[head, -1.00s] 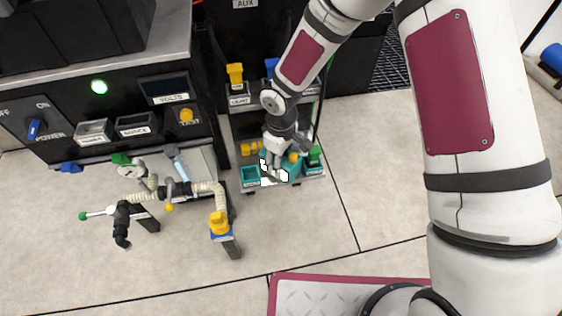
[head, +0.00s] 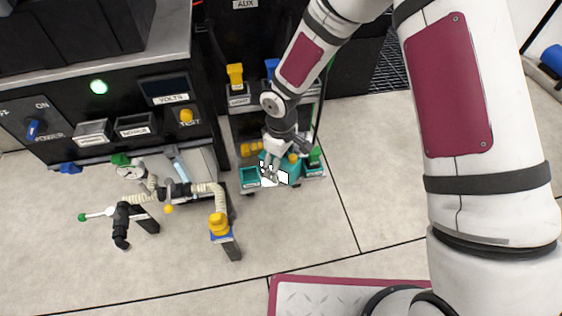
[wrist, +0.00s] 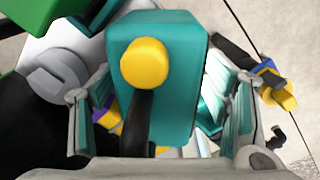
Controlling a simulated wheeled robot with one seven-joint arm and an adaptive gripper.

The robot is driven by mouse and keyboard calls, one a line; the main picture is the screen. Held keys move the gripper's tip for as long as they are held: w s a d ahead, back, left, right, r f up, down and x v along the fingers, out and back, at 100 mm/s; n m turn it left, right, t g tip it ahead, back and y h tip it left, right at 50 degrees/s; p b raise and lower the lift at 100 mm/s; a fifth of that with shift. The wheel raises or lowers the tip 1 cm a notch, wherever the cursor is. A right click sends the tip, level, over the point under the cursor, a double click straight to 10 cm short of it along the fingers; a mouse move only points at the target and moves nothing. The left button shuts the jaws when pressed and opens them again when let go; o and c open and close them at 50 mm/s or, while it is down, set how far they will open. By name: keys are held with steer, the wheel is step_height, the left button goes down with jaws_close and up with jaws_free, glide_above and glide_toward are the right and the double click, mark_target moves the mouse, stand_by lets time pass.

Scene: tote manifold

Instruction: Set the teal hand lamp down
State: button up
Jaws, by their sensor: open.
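The teal hand lamp (wrist: 180,100) is a blocky teal body with a round yellow knob and a black bar in front of it. In the wrist view it stands between the two pads of my gripper (wrist: 160,108). The pads are spread, with a visible gap on each side of the lamp. In the head view the lamp (head: 292,171) is on the lower shelf of the cart, partly hidden by my gripper (head: 270,172). Its underside is hidden, so its contact with the shelf cannot be seen fully.
A teal open bin (head: 249,177) is left of the lamp, and a green item (head: 314,157) is to its right. Yellow (head: 235,75) and blue items stand on the upper shelf. A pipe manifold with a yellow cap (head: 219,224) stands at left.

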step_height(320, 180, up, 13)
steer(key=p, duration=0.5)
steer(key=shift+f, duration=0.15)
